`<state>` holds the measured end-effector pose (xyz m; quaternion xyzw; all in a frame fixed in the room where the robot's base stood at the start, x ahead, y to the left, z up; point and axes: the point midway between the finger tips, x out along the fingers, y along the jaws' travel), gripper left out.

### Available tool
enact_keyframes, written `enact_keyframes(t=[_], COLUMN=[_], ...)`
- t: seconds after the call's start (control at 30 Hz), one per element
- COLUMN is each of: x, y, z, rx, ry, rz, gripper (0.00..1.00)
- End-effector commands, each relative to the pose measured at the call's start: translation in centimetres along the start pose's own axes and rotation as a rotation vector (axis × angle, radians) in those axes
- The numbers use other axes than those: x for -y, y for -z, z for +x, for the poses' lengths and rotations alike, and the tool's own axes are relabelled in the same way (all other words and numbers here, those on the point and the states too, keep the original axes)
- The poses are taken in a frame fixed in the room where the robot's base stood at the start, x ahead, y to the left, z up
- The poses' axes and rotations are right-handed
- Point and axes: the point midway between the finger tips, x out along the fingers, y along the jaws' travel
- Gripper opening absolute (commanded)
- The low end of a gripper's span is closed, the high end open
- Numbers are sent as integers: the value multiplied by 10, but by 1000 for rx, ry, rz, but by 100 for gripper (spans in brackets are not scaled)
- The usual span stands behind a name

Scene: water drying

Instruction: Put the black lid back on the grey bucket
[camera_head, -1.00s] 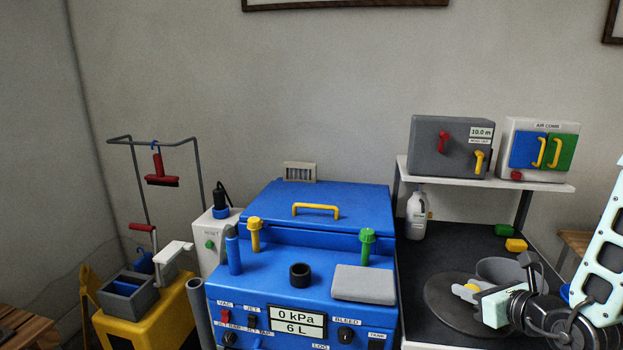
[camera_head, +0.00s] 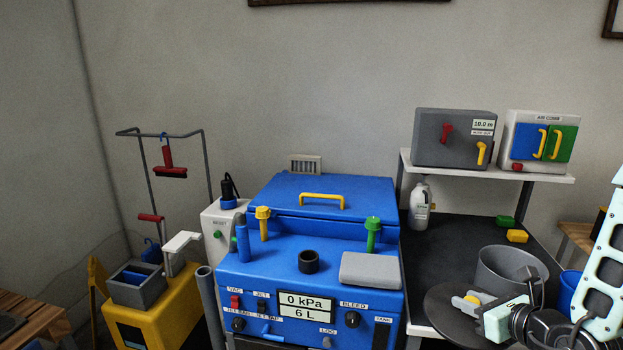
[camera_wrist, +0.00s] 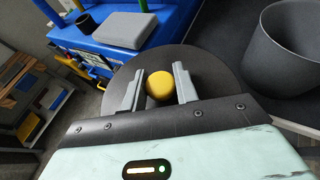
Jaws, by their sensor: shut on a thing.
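The black lid (camera_head: 443,307) is a flat dark disc with a yellow knob (camera_wrist: 160,86). My gripper (camera_head: 468,301) is shut on this knob, and its grey fingers (camera_wrist: 157,86) stand on either side of it in the wrist view. The lid appears roughly level, left of and nearer than the grey bucket (camera_head: 512,268). The bucket stands on the dark table, and its open top shows in the wrist view (camera_wrist: 293,75) to the right of the lid. The lid is apart from the bucket's rim; its exact height cannot be told.
The blue machine (camera_head: 310,250) with a grey pad (camera_head: 371,270) stands close left of the lid. A blue container (camera_head: 569,290) is right of the bucket. Green (camera_head: 506,221) and yellow (camera_head: 517,236) blocks and a white bottle (camera_head: 420,206) sit behind. A shelf (camera_head: 487,168) overhangs the back.

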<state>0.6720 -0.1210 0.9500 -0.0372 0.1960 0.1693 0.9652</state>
Motion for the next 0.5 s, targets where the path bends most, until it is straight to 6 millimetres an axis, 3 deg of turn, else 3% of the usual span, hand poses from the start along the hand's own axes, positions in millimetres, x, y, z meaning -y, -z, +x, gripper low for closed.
enact_keyframes(t=[0.17, 0.5], x=[0, -6], y=[30, 111], z=[10, 31], rx=[-4, 1], ry=[-27, -110], rz=[-10, -41], gripper=[6, 6])
